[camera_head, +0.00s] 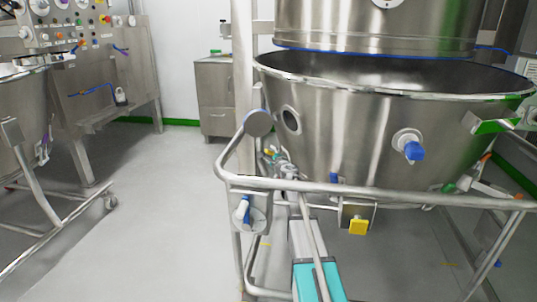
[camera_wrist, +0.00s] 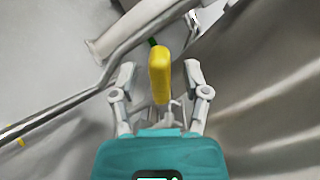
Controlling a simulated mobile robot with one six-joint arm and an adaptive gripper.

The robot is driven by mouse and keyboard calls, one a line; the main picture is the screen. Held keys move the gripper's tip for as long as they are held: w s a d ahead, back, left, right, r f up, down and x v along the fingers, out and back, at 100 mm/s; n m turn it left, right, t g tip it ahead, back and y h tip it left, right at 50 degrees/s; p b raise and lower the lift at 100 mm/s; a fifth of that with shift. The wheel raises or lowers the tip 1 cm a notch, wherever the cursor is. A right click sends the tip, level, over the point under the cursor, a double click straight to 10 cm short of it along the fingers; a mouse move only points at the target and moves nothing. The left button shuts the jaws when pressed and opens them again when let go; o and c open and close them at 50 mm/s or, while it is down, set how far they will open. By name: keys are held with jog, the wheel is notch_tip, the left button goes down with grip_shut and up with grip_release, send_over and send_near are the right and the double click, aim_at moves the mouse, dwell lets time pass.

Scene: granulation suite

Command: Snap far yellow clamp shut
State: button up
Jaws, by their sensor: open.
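The yellow clamp handle (camera_wrist: 160,75) stands in the wrist view between the two open fingers of my gripper (camera_wrist: 159,78). Gaps show on both sides, so neither finger appears to touch it. In the head view a small yellow piece (camera_head: 269,153) shows beside the bowl's left side, close to grey parts that look like my gripper (camera_head: 281,162). It is too small there to tell how the clamp sits. Another yellow clamp (camera_head: 358,226) hangs below the front rail, nearer the head camera.
The large steel bowl (camera_head: 345,125) stands within the tubular trolley rail (camera_head: 400,194). In the wrist view a metal tube (camera_wrist: 140,38) crosses above the fingers and steel surface fills the right. Open floor (camera_head: 150,220) lies left, beside another trolley (camera_head: 45,225).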

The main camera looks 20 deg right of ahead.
jog(key=shift+w, duration=0.5)
grip_shut()
